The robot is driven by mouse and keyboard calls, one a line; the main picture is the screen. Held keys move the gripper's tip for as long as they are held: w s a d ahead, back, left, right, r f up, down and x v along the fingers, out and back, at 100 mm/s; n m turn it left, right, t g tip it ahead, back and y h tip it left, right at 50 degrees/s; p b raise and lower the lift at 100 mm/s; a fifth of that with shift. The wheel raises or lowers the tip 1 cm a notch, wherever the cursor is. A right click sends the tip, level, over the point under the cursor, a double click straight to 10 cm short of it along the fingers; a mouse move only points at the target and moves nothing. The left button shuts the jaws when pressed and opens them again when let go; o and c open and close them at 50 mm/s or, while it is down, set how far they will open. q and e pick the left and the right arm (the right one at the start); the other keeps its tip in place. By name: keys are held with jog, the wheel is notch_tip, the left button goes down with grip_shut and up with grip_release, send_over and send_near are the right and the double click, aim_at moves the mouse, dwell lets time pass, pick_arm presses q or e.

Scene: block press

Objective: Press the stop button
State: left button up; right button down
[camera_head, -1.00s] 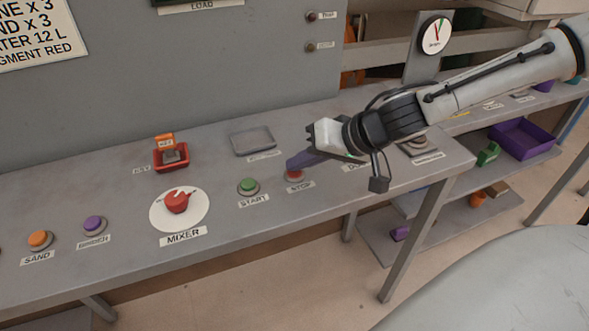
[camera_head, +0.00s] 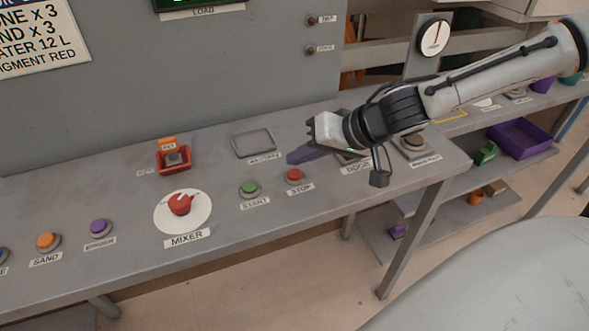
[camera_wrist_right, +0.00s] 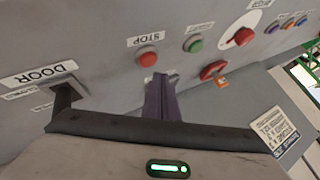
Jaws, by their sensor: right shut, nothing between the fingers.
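The red stop button (camera_head: 294,175) sits on the grey bench, behind its STOP label (camera_head: 301,188) and right of the green start button (camera_head: 250,187). In the right wrist view the red stop button (camera_wrist_right: 147,57) shows whole and uncovered. My right gripper (camera_head: 290,158) has purple fingers that are shut and empty. Its tips are just behind the stop button in the head view and look apart from it. In the right wrist view the shut fingers (camera_wrist_right: 161,78) end a little below the button. My left gripper is not in view.
A mixer dial (camera_head: 181,206), a red key holder (camera_head: 173,160), a grey tray (camera_head: 254,143) and orange (camera_head: 48,241) and purple (camera_head: 101,227) buttons are on the bench. The DOOR control is partly hidden by my right gripper. A round gauge (camera_head: 433,37) stands behind.

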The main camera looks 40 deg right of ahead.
aim_at(300, 176)
notch_tip(300, 176, up, 4)
jog(key=p, duration=0.3)
jog(key=shift+r, duration=0.2)
jog(key=shift+f, duration=0.1)
dwell(0.4)
